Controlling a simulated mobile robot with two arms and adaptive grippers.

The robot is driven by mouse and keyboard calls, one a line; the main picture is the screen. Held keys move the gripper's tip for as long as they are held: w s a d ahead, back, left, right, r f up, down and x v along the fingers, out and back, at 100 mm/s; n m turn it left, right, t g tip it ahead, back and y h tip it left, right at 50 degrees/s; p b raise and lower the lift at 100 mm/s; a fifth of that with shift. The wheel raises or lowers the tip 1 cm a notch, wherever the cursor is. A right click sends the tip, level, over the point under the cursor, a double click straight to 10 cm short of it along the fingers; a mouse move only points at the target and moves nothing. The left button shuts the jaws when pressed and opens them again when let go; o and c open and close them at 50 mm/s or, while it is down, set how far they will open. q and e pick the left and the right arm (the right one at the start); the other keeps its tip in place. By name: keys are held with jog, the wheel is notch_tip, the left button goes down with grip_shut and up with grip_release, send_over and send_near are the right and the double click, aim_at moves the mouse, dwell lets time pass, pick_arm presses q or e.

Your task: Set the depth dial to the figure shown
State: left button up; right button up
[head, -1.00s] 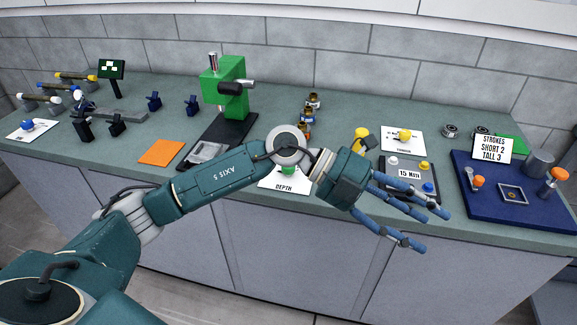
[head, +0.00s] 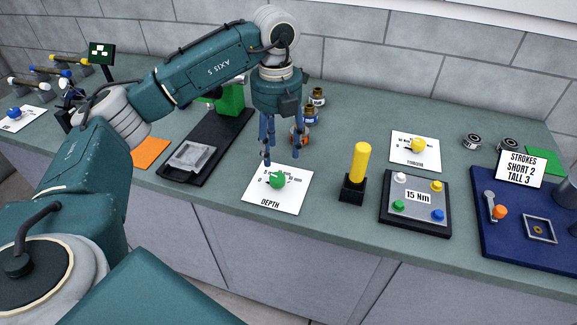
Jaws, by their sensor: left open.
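The depth dial (head: 278,181) is a green knob on a white card (head: 290,203) marked DEPTH, with small scale figures above it. The figures near the knob are too small to read surely. My left gripper (head: 281,160) points straight down just above the dial, at its far side. Its blue fingers are spread open and hold nothing. I cannot tell whether a fingertip touches the knob. A block on a dark panel reads 15 Nm (head: 418,196). A sign (head: 521,168) reads STROKES SHORT 2 TALL 3. My right gripper is not in view.
A yellow cylinder (head: 361,164) stands in a black holder right of the dial card. A yellow knob (head: 418,144) sits on another white card. Behind my gripper are a green press (head: 231,98) and small jars (head: 316,97). A blue tray (head: 500,240) is at right.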

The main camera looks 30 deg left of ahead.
aim_at(277, 177)
pick_arm(q)
jog(key=shift+s+f, duration=0.25)
jog(key=shift+f, duration=0.1)
jog(key=f, duration=0.1)
jog(key=s+f+p, duration=0.1)
jog(key=shift+f, duration=0.3)
notch_tip(277, 177, down, 3)
jog(key=shift+w+f+p, duration=0.1)
jog(key=shift+p, duration=0.25)
notch_tip(277, 177, down, 4)
jog(key=shift+w+r+p, duration=0.1)
jog(key=shift+r+p, duration=0.1)
jog(key=shift+p, duration=0.1)
jog(key=c, duration=1.1)
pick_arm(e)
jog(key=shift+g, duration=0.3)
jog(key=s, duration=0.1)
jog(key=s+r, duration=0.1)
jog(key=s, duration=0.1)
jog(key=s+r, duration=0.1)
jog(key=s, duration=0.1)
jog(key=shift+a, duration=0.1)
